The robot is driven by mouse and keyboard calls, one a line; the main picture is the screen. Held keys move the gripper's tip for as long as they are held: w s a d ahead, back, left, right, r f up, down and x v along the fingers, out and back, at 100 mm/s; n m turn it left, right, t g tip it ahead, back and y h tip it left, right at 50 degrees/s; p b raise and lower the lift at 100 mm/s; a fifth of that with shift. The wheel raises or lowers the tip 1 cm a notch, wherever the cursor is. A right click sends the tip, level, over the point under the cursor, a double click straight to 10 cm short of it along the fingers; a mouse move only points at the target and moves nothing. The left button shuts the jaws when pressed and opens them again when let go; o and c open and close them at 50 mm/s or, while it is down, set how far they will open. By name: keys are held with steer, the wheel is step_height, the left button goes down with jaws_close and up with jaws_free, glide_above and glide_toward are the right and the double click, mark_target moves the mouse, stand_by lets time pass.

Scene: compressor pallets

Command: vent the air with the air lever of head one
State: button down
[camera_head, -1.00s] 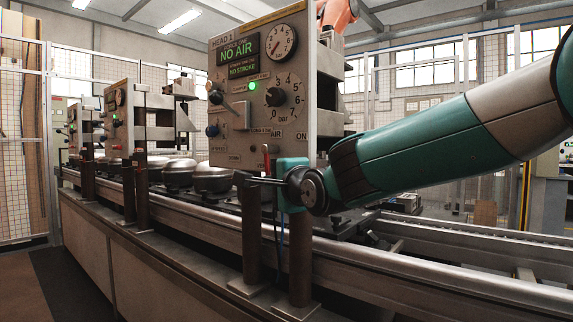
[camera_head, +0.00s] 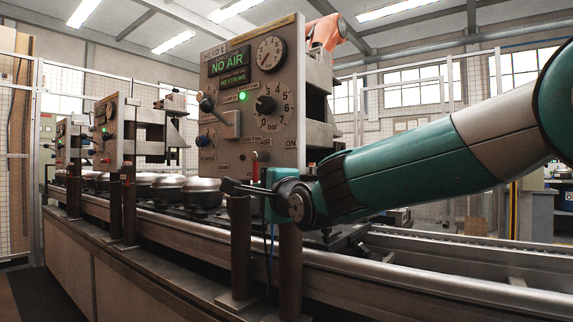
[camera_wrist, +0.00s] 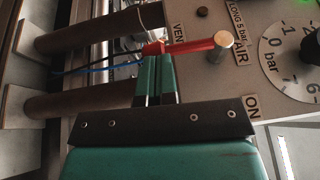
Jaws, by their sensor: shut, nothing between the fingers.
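The head one panel (camera_head: 226,158) stands at the middle left in the head view, its display (camera_head: 228,64) reading "NO AIR". Its red air lever (camera_head: 255,167) is low on the panel, below the "AIR" label. In the wrist view the red lever (camera_wrist: 185,47) runs left from a round metal end, along the partly cut-off "VEN" label and away from "ON". My gripper (camera_head: 228,187) is shut and empty just below the lever. In the wrist view its green fingertips (camera_wrist: 155,57) are right at the lever's left part; I cannot tell whether they touch.
A pressure dial (camera_head: 266,104) and a round gauge (camera_head: 270,54) are on the panel. Brown posts (camera_head: 290,265) stand in front, near my gripper. A conveyor rail (camera_head: 400,275) runs along below. Another head panel (camera_head: 106,135) stands further left.

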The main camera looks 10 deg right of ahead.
steer(key=v, duration=1.3)
steer(key=shift+d+r+b, duration=0.25)
steer(key=shift+d+b, duration=0.05)
steer(key=shift+b, duration=0.1)
steer(key=shift+s, duration=0.1)
steer(key=s+f+n+g, duration=0.4)
steer(key=f+n+g, duration=0.15)
steer(key=f, duration=0.45)
steer(key=s+d+f+n+g+h, duration=0.1)
steer(key=s+d+f+n+g, duration=0.1)
steer(key=s+f+n+g, duration=0.7)
steer(key=s+d+f+n+g+h, duration=0.1)
steer(key=s+d+f+n+g, duration=0.3)
steer(key=s, duration=0.9)
step_height(320, 180, up, 31)
steer(key=a+n+t+p, duration=0.1)
steer(key=n+p, duration=0.1)
steer(key=p, duration=3)
steer(key=shift+w+a+r, duration=0.2)
steer(key=shift+a, duration=0.15)
steer(key=shift+n, duration=0.25)
